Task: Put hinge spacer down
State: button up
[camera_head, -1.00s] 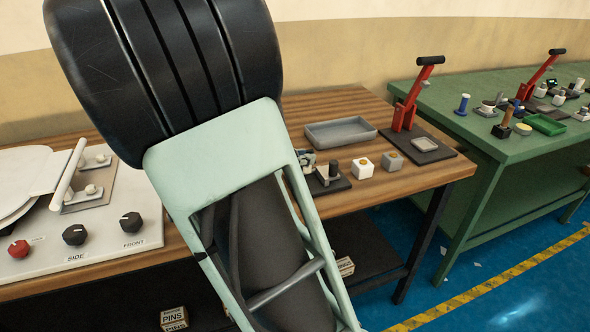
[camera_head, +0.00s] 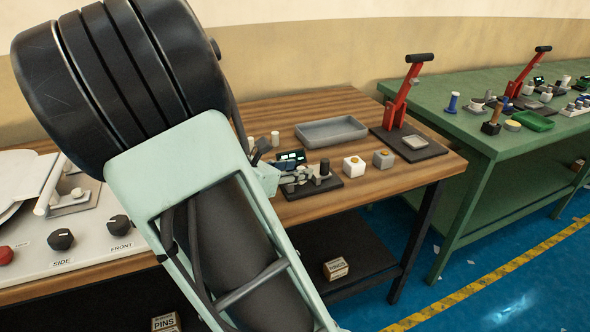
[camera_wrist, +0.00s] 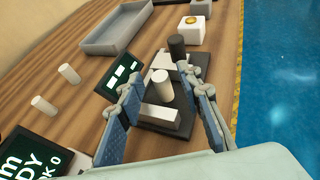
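My gripper (camera_wrist: 163,78) has its two blue-grey fingers spread apart on either side of a pale upright cylinder (camera_wrist: 161,88). The cylinder stands by a light grey bar (camera_wrist: 158,119) on a black-based fixture (camera_wrist: 187,134). No finger clearly presses on the cylinder or bar. A dark post (camera_wrist: 177,48) rises from the fixture's far end. I cannot tell for sure which pale piece is the hinge spacer. In the head view my gripper (camera_head: 278,172) is at the left of the fixture (camera_head: 327,186), partly hidden by my arm.
Two loose white cylinders (camera_wrist: 69,73) (camera_wrist: 43,105) stand on the wooden table. A small display (camera_wrist: 120,77) is beside the fixture. A grey tray (camera_head: 331,132), white block (camera_head: 354,165), grey block (camera_head: 383,159) and red-lever press (camera_head: 402,100) stand beyond. Wood between them is bare.

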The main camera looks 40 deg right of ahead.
jog(key=shift+r, duration=0.2)
jog(key=shift+a+r, duration=0.15)
jog(key=shift+a, duration=0.2)
jog(key=p+v, duration=0.3)
jog(key=v, duration=0.8)
jog(key=shift+a, duration=0.2)
jog(key=shift+s, duration=0.1)
